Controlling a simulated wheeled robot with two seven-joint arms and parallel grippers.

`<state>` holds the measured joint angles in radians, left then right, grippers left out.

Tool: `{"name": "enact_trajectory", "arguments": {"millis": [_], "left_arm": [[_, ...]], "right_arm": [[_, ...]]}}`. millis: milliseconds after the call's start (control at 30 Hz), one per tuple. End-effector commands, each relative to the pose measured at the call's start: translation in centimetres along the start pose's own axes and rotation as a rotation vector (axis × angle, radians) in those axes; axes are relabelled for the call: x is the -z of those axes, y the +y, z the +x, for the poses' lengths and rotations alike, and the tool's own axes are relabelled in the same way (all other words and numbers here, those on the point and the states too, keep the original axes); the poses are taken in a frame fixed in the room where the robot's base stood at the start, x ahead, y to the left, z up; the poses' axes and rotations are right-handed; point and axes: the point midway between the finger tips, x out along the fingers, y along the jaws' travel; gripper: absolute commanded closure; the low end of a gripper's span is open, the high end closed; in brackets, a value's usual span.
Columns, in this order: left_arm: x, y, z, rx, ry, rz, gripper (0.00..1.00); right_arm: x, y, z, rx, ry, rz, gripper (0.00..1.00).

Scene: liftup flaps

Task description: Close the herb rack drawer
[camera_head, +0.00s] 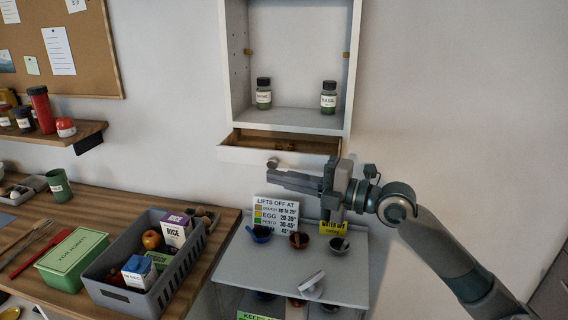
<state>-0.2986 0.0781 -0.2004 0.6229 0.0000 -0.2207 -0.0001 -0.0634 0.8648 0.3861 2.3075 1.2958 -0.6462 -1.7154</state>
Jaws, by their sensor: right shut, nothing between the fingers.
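The herb rack (240,70) is a white open cabinet on the wall, with two labelled green jars (264,94) (328,98) on its shelf. Its drawer (262,157) is below the shelf and stands partly open, with the wooden inside (270,143) showing and a few small brown items in it. A round knob (273,163) is on the drawer front. My right gripper (272,179) is shut and empty. It points left, just below the drawer front and knob; whether it touches them I cannot tell. My left gripper is not in view.
Below stands a grey-topped unit (285,275) with small bowls (299,240), a sign (276,214) and a yellow card (333,229). A wooden counter (100,196) at left holds a grey crate (160,292) of groceries and a green box (75,258). The wall at right is bare.

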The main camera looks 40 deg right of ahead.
Motion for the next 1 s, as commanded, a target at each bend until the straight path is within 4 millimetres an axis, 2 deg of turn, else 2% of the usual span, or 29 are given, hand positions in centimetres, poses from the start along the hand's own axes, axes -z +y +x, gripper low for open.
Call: {"name": "enact_trajectory", "arguments": {"millis": [33, 233, 700, 867, 1000], "left_arm": [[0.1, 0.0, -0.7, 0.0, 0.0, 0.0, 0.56], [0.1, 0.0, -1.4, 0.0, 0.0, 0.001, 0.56], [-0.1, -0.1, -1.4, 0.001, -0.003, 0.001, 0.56], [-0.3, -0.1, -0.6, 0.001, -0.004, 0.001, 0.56], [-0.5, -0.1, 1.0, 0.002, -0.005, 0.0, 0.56]], "right_arm": [[-0.7, 0.3, 0.1, 0.0, -0.002, 0.004, 1.0], [-2.3, 0.1, 0.5, 0.001, -0.001, 0.001, 1.0], [-2.7, -0.1, 0.6, 0.0, 0.001, 0.0, 1.0], [-3.1, -0.3, 0.7, 0.0, 0.001, -0.001, 1.0], [-3.9, -0.7, 0.9, 0.001, 0.003, -0.002, 1.0]]}}
